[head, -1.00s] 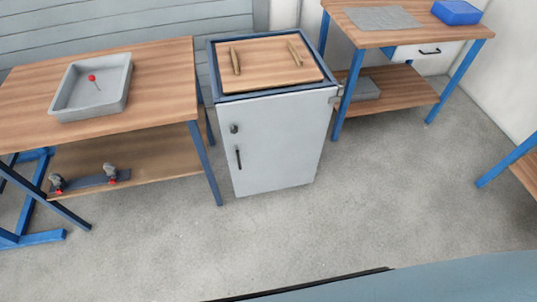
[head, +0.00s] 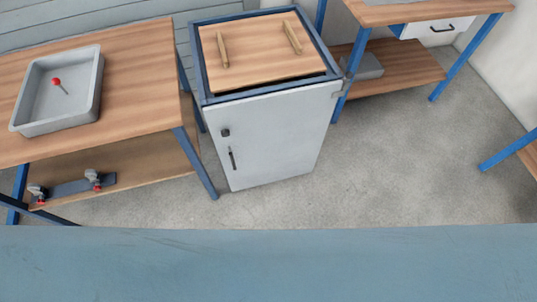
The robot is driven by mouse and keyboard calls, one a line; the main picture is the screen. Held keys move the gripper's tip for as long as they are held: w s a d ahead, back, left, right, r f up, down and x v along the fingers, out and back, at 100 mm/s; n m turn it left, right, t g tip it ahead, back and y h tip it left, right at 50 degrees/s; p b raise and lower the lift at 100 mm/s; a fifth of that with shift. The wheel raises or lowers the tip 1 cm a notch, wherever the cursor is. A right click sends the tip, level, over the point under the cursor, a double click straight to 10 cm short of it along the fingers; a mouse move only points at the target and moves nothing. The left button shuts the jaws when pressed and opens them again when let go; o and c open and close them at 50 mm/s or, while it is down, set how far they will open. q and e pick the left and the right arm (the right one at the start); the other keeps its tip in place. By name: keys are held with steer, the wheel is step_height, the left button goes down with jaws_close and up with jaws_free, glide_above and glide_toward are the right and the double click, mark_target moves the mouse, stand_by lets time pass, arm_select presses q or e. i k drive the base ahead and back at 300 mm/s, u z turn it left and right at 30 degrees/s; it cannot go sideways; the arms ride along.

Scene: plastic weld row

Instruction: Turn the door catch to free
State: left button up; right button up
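The door catch (head: 225,132) is a small dark knob on the upper left of the grey cabinet door (head: 275,140). A dark vertical bar handle (head: 232,158) sits below it on the same door. The door looks shut, with a hinge (head: 337,94) at its upper right. The catch is too small to tell which way it is turned. Neither of my grippers shows in the head view.
A wooden lid with two handles (head: 262,53) tops the cabinet. A workbench (head: 135,65) with a grey tray (head: 60,125) stands left, another bench (head: 440,12) right. A blue-grey surface (head: 270,262) spans the front. Bare floor (head: 400,160) lies right of the cabinet.

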mark_target(225, 133)
steer(key=k, duration=0.5)
steer(key=u, duration=2.1)
steer(key=i, duration=1.3)
steer(key=z, duration=2.25)
